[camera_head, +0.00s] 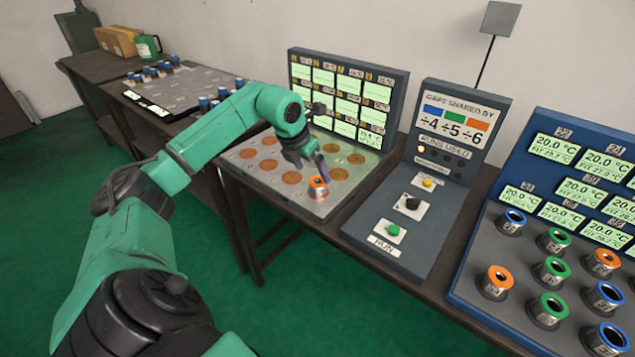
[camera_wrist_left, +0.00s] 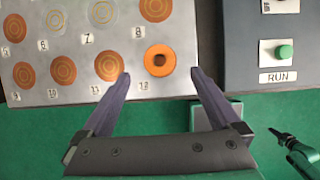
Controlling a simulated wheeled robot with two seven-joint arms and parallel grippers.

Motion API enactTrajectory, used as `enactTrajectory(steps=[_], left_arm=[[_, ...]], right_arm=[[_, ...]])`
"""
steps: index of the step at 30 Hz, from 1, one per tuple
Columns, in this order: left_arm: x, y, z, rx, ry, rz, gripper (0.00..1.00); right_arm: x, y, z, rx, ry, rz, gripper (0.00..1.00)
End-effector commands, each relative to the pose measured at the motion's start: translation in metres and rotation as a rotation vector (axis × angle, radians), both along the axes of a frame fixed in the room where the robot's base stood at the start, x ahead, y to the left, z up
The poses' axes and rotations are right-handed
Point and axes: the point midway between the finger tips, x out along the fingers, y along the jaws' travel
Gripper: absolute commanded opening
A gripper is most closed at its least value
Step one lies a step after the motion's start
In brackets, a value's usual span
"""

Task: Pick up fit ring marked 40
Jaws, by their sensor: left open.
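An orange ring (camera_head: 318,187) with a dark bore sits at the front right of the metal plate (camera_head: 258,182), on the spot labelled 12. It also shows in the left wrist view (camera_wrist_left: 160,61). A small label on its side is too small to read surely. My left gripper (camera_head: 308,163) is open and empty just above the ring. In the left wrist view its fingertips (camera_wrist_left: 160,74) are apart, one on each side of the ring. A small green and dark arm end (camera_wrist_left: 297,150), apparently my right one, shows at the lower right; its jaws are unclear.
A display panel (camera_head: 340,97) stands behind the plate. To the right are a control console (camera_head: 422,195) with a green RUN button (camera_head: 393,230) and a sloped rack (camera_head: 480,290) of orange, green and blue rings. More blue-topped pieces (camera_head: 152,71) stand at the far left.

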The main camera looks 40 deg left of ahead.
Motion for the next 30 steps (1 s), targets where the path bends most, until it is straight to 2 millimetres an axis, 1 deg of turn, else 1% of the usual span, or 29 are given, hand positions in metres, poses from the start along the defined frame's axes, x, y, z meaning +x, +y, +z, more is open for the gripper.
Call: enactTrajectory(steps=[3, 5, 8, 10, 13, 18, 20, 21, 23, 24, 25, 26, 30], left_arm=[[0.005, -0.001, -0.012, -0.003, 0.002, -0.001, 0.97], [0.008, 0.000, -0.020, -0.003, 0.004, -0.001, 0.97], [0.013, 0.001, -0.037, -0.005, 0.004, -0.001, 0.97], [0.019, 0.001, -0.050, -0.006, 0.000, -0.001, 0.97], [0.022, 0.001, -0.060, -0.002, -0.001, -0.002, 0.97], [0.022, 0.002, -0.061, 0.000, -0.002, -0.002, 0.97], [0.022, 0.002, -0.061, -0.001, -0.002, -0.003, 0.74], [0.022, 0.002, -0.061, -0.001, -0.002, -0.003, 0.58], [0.022, 0.002, -0.061, -0.001, -0.001, -0.003, 0.36], [0.022, 0.002, -0.061, -0.001, -0.001, -0.003, 0.20], [0.022, 0.002, -0.061, -0.001, -0.002, -0.003, 0.09], [0.022, 0.002, -0.061, -0.001, -0.001, -0.003, 0.00], [0.023, 0.002, -0.059, -0.001, -0.005, -0.002, 0.00]], right_arm=[[0.001, 0.001, 0.008, 0.001, -0.002, 0.000, 0.00], [0.009, 0.002, 0.014, 0.003, -0.015, 0.000, 0.00], [0.028, 0.004, 0.030, 0.007, -0.047, 0.002, 0.00], [0.035, 0.005, 0.032, 0.009, -0.058, 0.002, 0.00], [0.033, 0.005, 0.032, 0.008, -0.056, 0.002, 0.00], [0.023, 0.004, 0.029, 0.007, -0.039, 0.002, 0.00], [0.020, 0.004, 0.029, 0.007, -0.035, 0.001, 0.00], [0.020, 0.004, 0.029, 0.006, -0.033, 0.001, 0.00], [0.020, 0.004, 0.029, 0.006, -0.033, 0.001, 0.00], [0.020, 0.004, 0.029, 0.006, -0.033, 0.001, 0.00], [0.020, 0.004, 0.029, 0.006, -0.033, 0.001, 0.00], [0.020, 0.004, 0.029, 0.006, -0.033, 0.001, 0.00], [0.020, 0.004, 0.029, 0.006, -0.033, 0.001, 0.00]])
